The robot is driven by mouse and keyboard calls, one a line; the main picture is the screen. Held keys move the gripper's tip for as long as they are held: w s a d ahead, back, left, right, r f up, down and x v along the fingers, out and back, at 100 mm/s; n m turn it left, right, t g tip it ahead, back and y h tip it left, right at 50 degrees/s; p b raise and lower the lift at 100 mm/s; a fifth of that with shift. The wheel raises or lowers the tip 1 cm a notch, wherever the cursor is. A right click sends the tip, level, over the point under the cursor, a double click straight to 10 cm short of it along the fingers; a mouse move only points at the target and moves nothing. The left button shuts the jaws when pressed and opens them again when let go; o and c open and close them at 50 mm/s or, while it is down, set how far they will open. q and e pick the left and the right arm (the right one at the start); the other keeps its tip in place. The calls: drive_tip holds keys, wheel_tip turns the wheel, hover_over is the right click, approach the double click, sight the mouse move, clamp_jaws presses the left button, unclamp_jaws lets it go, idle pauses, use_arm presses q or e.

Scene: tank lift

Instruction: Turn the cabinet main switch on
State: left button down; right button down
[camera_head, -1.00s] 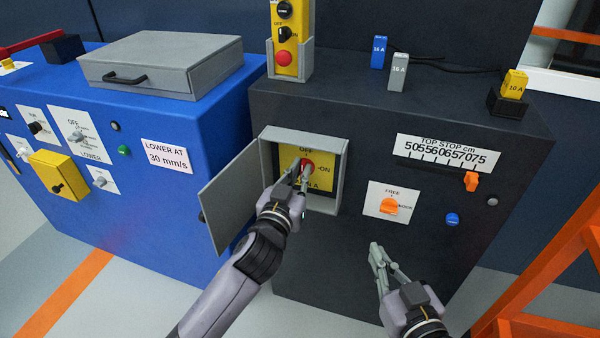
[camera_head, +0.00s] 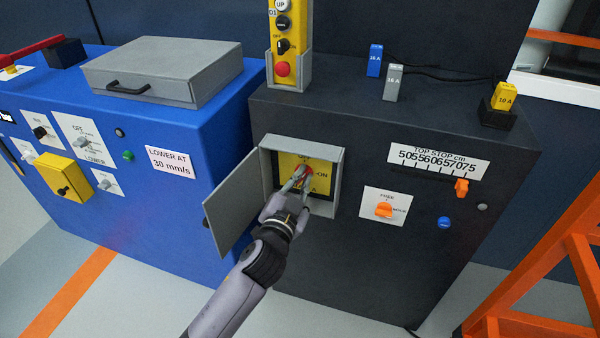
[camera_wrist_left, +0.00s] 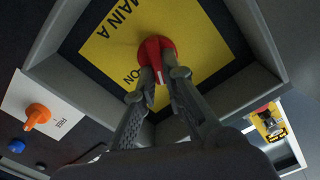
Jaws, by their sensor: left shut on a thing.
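The main switch is a red knob (camera_head: 308,171) on a yellow plate (camera_head: 289,162) marked OFF at the top and ON at the right, inside a grey box (camera_head: 339,180) on the dark cabinet (camera_head: 375,260). The box's door (camera_head: 236,200) stands open to the left. My left gripper (camera_head: 298,182) reaches into the box and is shut on the knob. In the left wrist view, the fingers (camera_wrist_left: 161,80) hold the red knob (camera_wrist_left: 155,50), whose white mark shows between them. The fingers partly hide the knob in the head view, so its exact angle is unclear.
An orange FREE selector (camera_head: 383,210) and a blue button (camera_head: 444,222) are right of the box. A yellow pendant (camera_head: 289,50) stands on the cabinet top. A blue cabinet (camera_head: 190,220) is at left, an orange frame (camera_head: 560,270) at right. The floor before the dark cabinet shows clear.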

use_arm(q)
drive_tip(key=shift+r+m, duration=0.1)
drive_tip(key=shift+m, duration=0.4)
drive_tip(key=m+p, duration=0.1)
drive_tip(key=m, duration=0.1)
drive_tip(key=shift+d+m+p, duration=0.15)
drive_tip(key=shift+m+p, duration=0.2)
drive_tip(key=shift+m, duration=0.05)
drive_tip(key=shift+s+f+m, duration=0.1)
drive_tip(key=shift+f+m, duration=0.1)
drive_tip(key=shift+m, duration=0.2)
drive_tip(key=m, duration=0.2)
drive_tip(key=m+p, duration=0.1)
drive_tip(key=shift+d+f+m, duration=0.1)
drive_tip(key=shift+f+m, duration=0.1)
drive_tip(key=shift+m, duration=0.2)
drive_tip(key=shift+f+m+p, duration=0.15)
drive_tip(key=shift+m+p, duration=0.2)
drive_tip(key=shift+m, duration=0.6)
drive_tip(key=shift+f+m+p, duration=0.1)
drive_tip(key=shift+m+p, duration=0.25)
drive_tip(key=shift+m, duration=0.6)
use_arm(e)
wheel_tip(320, 180, down, 7)
drive_tip(key=g, duration=0.1)
drive_tip(key=shift+w, duration=0.35)
use_arm(q)
drive_tip(key=c, duration=1.7)
unclamp_jaws()
